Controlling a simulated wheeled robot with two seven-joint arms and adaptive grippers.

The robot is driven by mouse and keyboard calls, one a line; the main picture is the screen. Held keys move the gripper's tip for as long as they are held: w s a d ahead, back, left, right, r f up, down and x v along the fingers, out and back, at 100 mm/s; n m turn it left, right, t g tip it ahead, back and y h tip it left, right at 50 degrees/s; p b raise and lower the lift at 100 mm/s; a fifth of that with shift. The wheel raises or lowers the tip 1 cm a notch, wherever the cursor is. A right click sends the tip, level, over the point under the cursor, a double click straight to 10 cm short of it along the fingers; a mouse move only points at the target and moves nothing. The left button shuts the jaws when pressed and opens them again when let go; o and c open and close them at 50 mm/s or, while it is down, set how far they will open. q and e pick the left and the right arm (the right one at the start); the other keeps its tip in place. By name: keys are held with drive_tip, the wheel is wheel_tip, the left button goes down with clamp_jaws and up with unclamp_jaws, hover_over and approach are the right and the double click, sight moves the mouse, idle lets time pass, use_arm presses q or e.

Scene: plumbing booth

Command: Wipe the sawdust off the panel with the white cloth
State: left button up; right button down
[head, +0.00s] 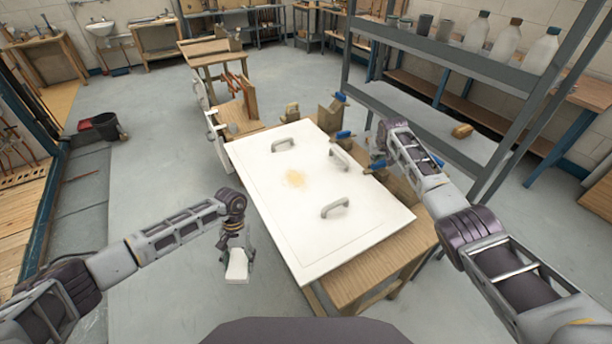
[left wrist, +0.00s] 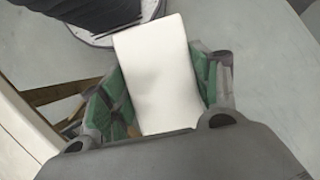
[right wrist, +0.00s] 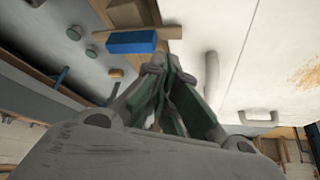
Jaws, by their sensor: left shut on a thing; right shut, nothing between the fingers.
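The white panel (head: 340,240) lies on a wooden table, with a tan patch of sawdust (head: 296,179) near its middle. Sawdust also shows at the right edge of the right wrist view (right wrist: 308,74). My left gripper (head: 235,245) is shut on the white cloth (head: 237,266), off the panel's left edge and over the floor. The cloth also shows between the green-padded fingers in the left wrist view (left wrist: 158,75). My right gripper (right wrist: 165,75) is shut and empty beside the panel's right edge; the arm mostly hides it in the head view.
Handles stand up from the panel, one far (head: 284,144) and one near (head: 335,208). Blue-handled tools (right wrist: 130,42) lie beside its right edge. A grey metal shelf frame (head: 440,110) stands close to my right arm.

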drive_tip(key=shift+s+r, duration=0.1)
idle(0.5)
drive_tip(key=v, duration=1.1)
drive_tip(key=shift+r, duration=0.25)
idle(0.5)
drive_tip(key=shift+s, duration=0.15)
idle(0.3)
